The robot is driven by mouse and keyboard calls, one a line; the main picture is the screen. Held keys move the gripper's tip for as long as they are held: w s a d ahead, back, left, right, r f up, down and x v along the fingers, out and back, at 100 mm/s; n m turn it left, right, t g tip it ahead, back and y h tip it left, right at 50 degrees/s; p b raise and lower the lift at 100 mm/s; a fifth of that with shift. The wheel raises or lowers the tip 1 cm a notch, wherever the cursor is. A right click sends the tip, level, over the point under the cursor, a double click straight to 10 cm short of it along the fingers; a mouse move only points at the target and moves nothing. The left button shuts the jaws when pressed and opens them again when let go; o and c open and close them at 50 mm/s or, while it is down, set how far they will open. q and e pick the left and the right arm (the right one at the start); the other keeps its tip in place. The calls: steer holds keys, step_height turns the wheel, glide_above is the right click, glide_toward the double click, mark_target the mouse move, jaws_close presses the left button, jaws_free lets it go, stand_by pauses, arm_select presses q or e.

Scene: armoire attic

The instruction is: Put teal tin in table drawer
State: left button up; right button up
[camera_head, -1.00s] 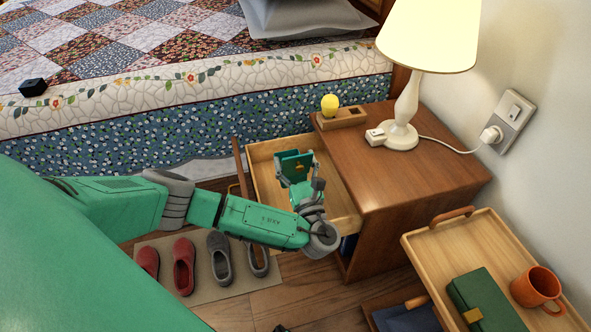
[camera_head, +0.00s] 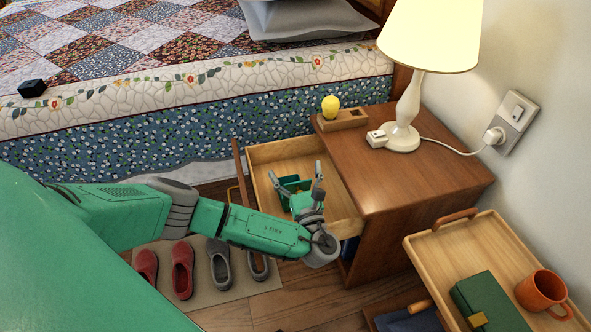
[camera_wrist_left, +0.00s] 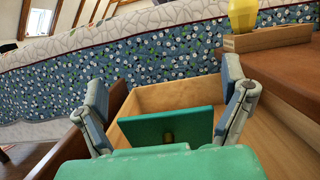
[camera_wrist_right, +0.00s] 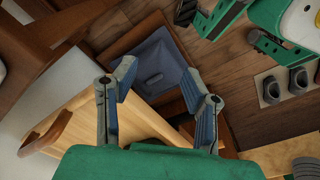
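The teal tin (camera_head: 292,186), a dark green box with a small brass-coloured clasp, is down inside the open table drawer (camera_head: 262,155). It also shows in the left wrist view (camera_wrist_left: 168,126), low between the fingers. I cannot tell how fully it rests on the drawer floor. My left gripper (camera_head: 296,172) is over the drawer, its fingers spread wide and apart from the tin. In the left wrist view (camera_wrist_left: 166,98) both fingers stand clear of the tin's sides. My right gripper (camera_wrist_right: 158,80) is open and empty in its wrist view and out of the head view.
The wooden nightstand (camera_head: 405,170) carries a lamp (camera_head: 403,135) and a holder with a yellow egg-shaped thing (camera_head: 330,104). A tray (camera_head: 440,245) at the lower right holds a green box (camera_head: 488,303) and an orange mug (camera_head: 541,290). Slippers (camera_head: 182,268) lie on a floor mat.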

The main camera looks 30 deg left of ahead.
arm_select(q)
steer(key=shift+r, duration=0.1)
steer(key=p+v, duration=0.3)
steer(key=v, duration=0.8)
steer(key=shift+s+d+r+p, duration=0.3)
steer(key=shift+s+d+p, duration=0.05)
steer(key=shift+p, duration=0.05)
